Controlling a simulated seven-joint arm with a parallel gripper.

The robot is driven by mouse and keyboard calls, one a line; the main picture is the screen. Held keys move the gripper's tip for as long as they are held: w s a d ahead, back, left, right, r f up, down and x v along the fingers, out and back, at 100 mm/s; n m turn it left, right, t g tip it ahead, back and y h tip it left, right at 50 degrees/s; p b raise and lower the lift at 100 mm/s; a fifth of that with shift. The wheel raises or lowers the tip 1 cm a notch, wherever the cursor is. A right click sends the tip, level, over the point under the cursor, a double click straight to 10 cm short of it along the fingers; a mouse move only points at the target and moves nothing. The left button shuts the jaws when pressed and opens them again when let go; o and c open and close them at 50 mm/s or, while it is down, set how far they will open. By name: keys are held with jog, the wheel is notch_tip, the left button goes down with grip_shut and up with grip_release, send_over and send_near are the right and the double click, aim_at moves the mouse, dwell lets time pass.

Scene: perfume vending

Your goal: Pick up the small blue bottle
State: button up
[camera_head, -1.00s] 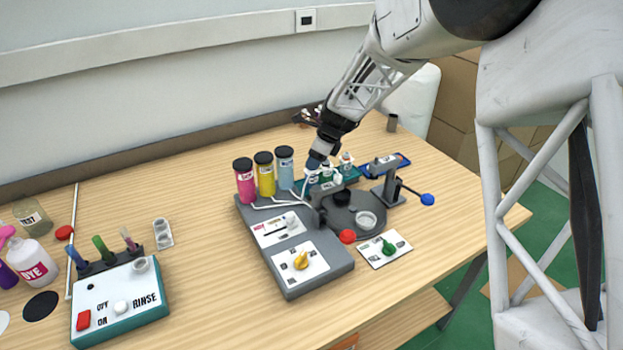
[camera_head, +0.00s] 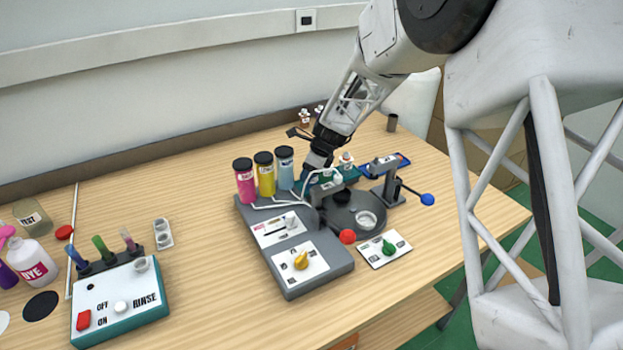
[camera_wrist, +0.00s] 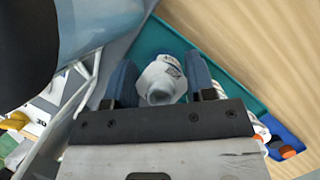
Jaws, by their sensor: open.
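A small pale bottle (camera_wrist: 162,80) with a white label stands between my fingers in the wrist view; its blue tint is faint, so I cannot be sure of its colour. It stands at the teal tray (camera_wrist: 150,38). My gripper (camera_wrist: 161,66) is open, with one blue finger on each side of the bottle; I cannot tell whether either touches it. In the head view my gripper (camera_head: 316,172) is low behind the grey machine, and its fingertips and the bottle are mostly hidden.
A tall light-blue bottle (camera_head: 285,168) with a black cap stands close left of my gripper, beside yellow (camera_head: 265,176) and pink (camera_head: 244,182) ones. Another small bottle (camera_head: 346,160) stands close right. The grey machine (camera_head: 310,265) is in front.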

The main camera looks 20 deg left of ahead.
jog(key=c, duration=0.6)
jog(key=shift+o, duration=0.2)
jog(key=shift+r, duration=0.15)
notch_tip(320, 180, up, 18)
dwell(0.5)
dwell(0.5)
